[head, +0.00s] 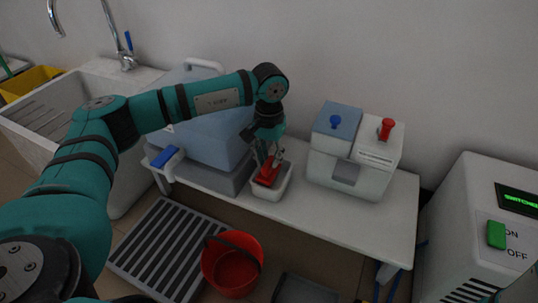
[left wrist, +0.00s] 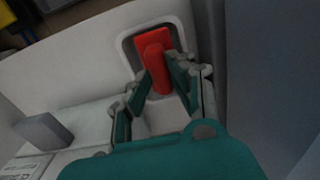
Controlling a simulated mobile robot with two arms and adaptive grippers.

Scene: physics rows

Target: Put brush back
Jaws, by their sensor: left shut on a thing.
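The brush (head: 268,172) shows as a red piece with a raised red grip, in or just above a small white holder (head: 271,190) on the white table. In the left wrist view the red brush (left wrist: 154,58) lies between my fingers, with the white holder's rim (left wrist: 126,42) around it. My left gripper (head: 270,161) points down over the holder and is shut on the brush; it also shows in the left wrist view (left wrist: 165,82). The brush's underside is hidden, so I cannot tell if it touches the holder's floor. My right gripper is not in view.
A blue-grey box machine (head: 205,140) stands close left of the holder. A white dispenser (head: 352,160) with blue and red knobs stands to the right. The table (head: 387,215) is bare at its right end. A red bucket (head: 232,266) stands on the floor in front.

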